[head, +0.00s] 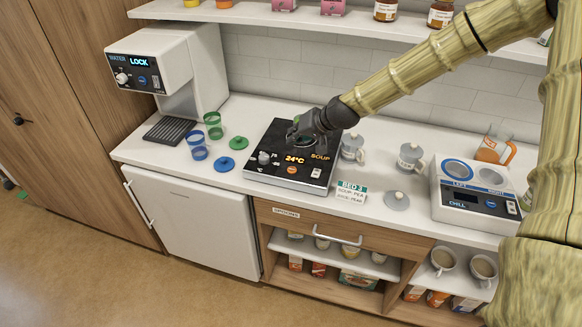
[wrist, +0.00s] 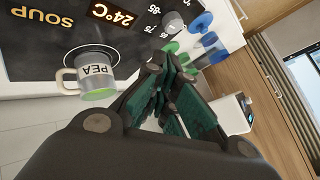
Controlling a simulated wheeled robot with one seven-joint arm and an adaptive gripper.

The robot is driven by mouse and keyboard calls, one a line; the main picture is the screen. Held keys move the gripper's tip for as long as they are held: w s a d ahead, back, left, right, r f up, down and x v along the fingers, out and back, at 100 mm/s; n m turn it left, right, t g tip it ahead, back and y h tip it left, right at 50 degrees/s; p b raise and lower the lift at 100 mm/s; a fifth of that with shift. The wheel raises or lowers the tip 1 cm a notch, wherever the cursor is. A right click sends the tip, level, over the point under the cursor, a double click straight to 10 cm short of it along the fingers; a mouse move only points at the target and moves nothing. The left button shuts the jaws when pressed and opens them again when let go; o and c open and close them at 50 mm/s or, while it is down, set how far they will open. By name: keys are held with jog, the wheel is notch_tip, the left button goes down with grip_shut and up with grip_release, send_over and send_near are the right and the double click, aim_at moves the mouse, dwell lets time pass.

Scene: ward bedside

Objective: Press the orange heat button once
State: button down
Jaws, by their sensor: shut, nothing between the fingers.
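The black soup warmer (head: 258,176) sits on the counter with an orange 24°C display (head: 295,159), a knob (head: 264,157) and a small orange button (head: 292,170) on its front panel. My gripper (head: 296,133) is above the rear part of the warmer, behind the display, apart from the button. In the wrist view the fingers (wrist: 162,70) are closed together and empty. That view shows the display (wrist: 113,15), the knob (wrist: 173,22) and a mug labelled PEA (wrist: 97,76) with green contents close to the fingers. The orange button is not clear there.
Blue and green cups (head: 197,146) and lids (head: 238,142) stand left of the warmer. Lidded grey mugs (head: 411,157) and a bed card (head: 350,193) are to its right. A water dispenser (head: 150,60) is at left, a chill unit (head: 465,215) at right. A shelf (head: 330,18) runs above.

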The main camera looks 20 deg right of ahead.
aim_at(294, 168)
jog(key=shift+f, duration=0.15)
jog(key=shift+f+b, duration=2.95)
jog(key=shift+f, duration=1.35)
jog(key=shift+f, duration=0.15)
jog(key=shift+f+b, duration=0.3)
jog(key=shift+b, duration=0.05)
jog(key=shift+f+b, duration=0.35)
jog(key=shift+f, duration=0.05)
jog(key=shift+r, duration=0.2)
jog(key=shift+s+r+p, duration=0.1)
jog(key=shift+r+p, duration=0.45)
jog(key=shift+r, duration=0.1)
